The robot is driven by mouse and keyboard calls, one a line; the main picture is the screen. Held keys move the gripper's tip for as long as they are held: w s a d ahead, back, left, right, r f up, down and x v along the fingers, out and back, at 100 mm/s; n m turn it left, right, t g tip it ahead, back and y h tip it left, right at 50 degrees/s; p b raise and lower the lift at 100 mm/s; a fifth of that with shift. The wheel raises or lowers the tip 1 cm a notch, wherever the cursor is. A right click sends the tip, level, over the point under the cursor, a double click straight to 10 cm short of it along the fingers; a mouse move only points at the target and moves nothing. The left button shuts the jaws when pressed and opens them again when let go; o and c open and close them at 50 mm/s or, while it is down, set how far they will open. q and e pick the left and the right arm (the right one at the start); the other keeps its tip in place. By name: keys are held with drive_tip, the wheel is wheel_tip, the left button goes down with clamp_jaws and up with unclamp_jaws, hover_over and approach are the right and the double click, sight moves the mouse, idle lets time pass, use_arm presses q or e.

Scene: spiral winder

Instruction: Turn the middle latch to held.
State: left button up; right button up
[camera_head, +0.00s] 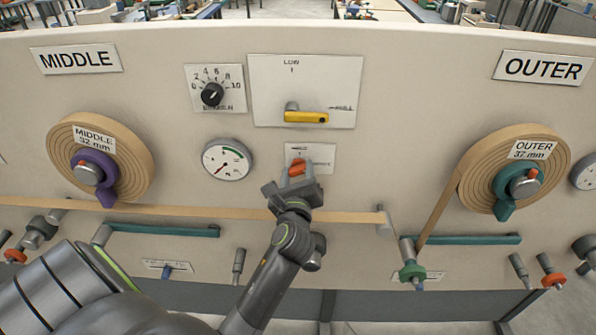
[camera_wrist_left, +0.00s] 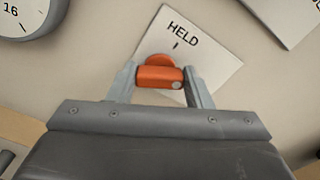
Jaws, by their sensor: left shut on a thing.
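The orange latch (camera_head: 297,168) sits on a small white plate (camera_head: 322,157) in the middle of the panel, below the yellow lever. In the left wrist view the latch (camera_wrist_left: 159,77) lies across between the fingers, with a pale dot on its right end. The plate in that view reads HELD (camera_wrist_left: 183,33), with a short tick mark above the latch; the other lettering is hidden. My left gripper (camera_head: 297,178) is shut on the latch, one finger at each end in the wrist view (camera_wrist_left: 160,84). My right gripper is not in view.
A yellow lever (camera_head: 306,116) on a larger plate is just above. A gauge (camera_head: 227,160) and a black dial (camera_head: 212,94) are to the left. A tan strip (camera_head: 220,211) runs behind my arm between the MIDDLE roll (camera_head: 136,152) and the OUTER roll (camera_head: 478,165).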

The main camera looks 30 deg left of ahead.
use_arm(q)
drive_tip(key=n, duration=0.2)
drive_tip(key=shift+n, duration=0.4)
drive_tip(key=n, duration=0.2)
drive_tip(key=shift+a+n, duration=0.1)
drive_tip(key=shift+n, duration=0.3)
drive_tip(key=n+b, duration=0.1)
drive_tip(key=n, duration=0.3)
drive_tip(key=shift+f+b, duration=0.15)
drive_tip(key=shift+b, duration=0.15)
drive_tip(key=shift+n+b, duration=0.35)
drive_tip(key=shift+n, duration=1.05)
drive_tip(key=o, duration=1)
